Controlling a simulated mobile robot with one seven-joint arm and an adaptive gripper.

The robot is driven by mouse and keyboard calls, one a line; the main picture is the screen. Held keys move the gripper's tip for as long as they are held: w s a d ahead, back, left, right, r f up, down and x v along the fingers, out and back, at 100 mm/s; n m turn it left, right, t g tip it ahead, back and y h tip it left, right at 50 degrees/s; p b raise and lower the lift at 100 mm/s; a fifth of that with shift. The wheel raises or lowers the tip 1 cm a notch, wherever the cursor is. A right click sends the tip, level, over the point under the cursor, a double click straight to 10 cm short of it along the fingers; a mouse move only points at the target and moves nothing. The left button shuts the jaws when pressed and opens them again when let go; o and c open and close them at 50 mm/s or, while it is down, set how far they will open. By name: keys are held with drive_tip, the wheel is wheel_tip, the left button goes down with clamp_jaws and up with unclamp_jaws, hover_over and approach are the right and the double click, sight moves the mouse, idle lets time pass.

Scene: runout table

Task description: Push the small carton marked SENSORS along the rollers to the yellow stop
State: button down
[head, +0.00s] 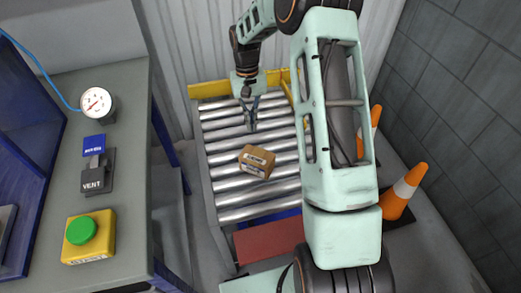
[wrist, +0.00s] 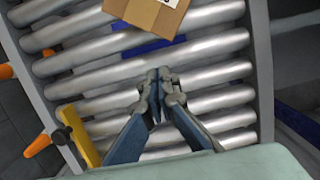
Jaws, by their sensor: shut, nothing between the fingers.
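The small brown carton (head: 257,162) sits tilted to the rails on the middle rollers. It has a white label that is too small to read surely. Part of it shows at the top of the wrist view (wrist: 148,14). The yellow stop (head: 209,89) crosses the far end of the rollers, partly hidden behind my arm. My gripper (head: 250,124) points down over the rollers between the carton and the stop, apart from both. Its fingertips (wrist: 159,76) are together with nothing between them.
The roller table (head: 240,215) has bare rollers around the carton. A yellow piece (wrist: 78,137) stands at one side rail. Orange cones (head: 404,191) stand at right. A bench (head: 128,170) at left holds a gauge (head: 96,102), a VENT block (head: 97,172) and a green button (head: 81,231).

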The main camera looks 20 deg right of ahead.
sight(260, 159)
drive_tip(key=s, duration=1)
drive_tip(key=shift+s, duration=0.35)
drive_tip(key=shift+a+f+b, duration=0.1)
drive_tip(key=shift+f+b, duration=0.25)
drive_tip(key=shift+f, duration=0.45)
drive_tip(key=shift+w, duration=0.1)
drive_tip(key=w+p, duration=0.1)
drive_tip(key=w, duration=1.4)
drive_tip(key=w+p, duration=0.1)
drive_tip(key=w, duration=0.6)
drive_tip(key=shift+w+d+f+p, duration=0.15)
drive_tip(key=shift+w+d+p, duration=0.1)
drive_tip(key=shift+w+p, duration=0.15)
drive_tip(key=shift+w, duration=0.4)
